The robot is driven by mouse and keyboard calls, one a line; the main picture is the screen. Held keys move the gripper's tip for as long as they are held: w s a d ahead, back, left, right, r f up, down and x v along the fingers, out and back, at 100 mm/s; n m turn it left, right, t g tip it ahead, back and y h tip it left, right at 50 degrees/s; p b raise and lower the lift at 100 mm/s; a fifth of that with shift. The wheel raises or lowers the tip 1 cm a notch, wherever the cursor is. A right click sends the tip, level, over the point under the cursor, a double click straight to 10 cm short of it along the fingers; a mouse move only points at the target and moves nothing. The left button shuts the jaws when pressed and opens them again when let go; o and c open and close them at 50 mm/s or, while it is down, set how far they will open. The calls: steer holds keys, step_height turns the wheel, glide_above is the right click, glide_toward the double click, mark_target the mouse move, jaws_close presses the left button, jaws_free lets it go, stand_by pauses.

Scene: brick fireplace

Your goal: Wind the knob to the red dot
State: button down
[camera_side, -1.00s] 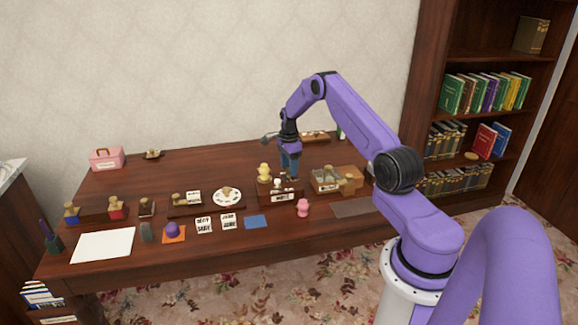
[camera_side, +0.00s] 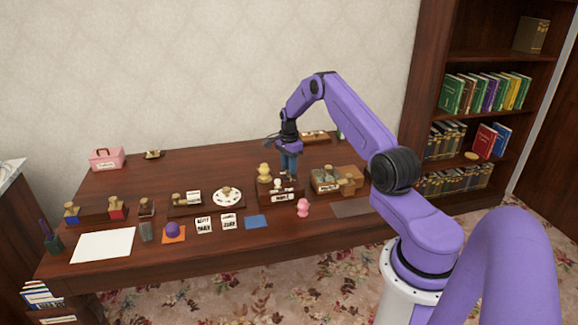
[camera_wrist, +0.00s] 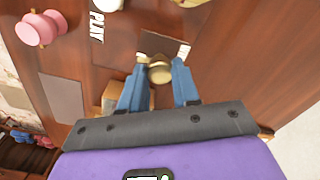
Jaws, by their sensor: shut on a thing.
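My gripper (camera_side: 288,174) points down at the back of the small dark box with a white label. In the wrist view its two blue fingers (camera_wrist: 158,72) are on either side of a round brass knob (camera_wrist: 159,73), shut on it. In the side view this knob is hidden by the fingers and the box. I cannot make out a red dot near it in either view.
The labelled box (camera_side: 282,197) stands in front of my gripper, with a yellow knobbed piece (camera_side: 264,170) to its left. A wooden box (camera_side: 325,180) is to the right. A white round plate (camera_side: 227,203) and a pink piece (camera_side: 303,208) are nearby.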

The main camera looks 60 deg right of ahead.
steer(key=n, duration=0.4)
steer(key=shift+n, duration=0.3)
steer(key=n, duration=0.3)
steer(key=shift+n, duration=0.3)
steer(key=n, duration=1.2)
steer(key=shift+n, duration=0.3)
steer(key=n, duration=0.4)
steer(key=shift+n, duration=0.3)
steer(key=c, duration=0.8)
jaws_free()
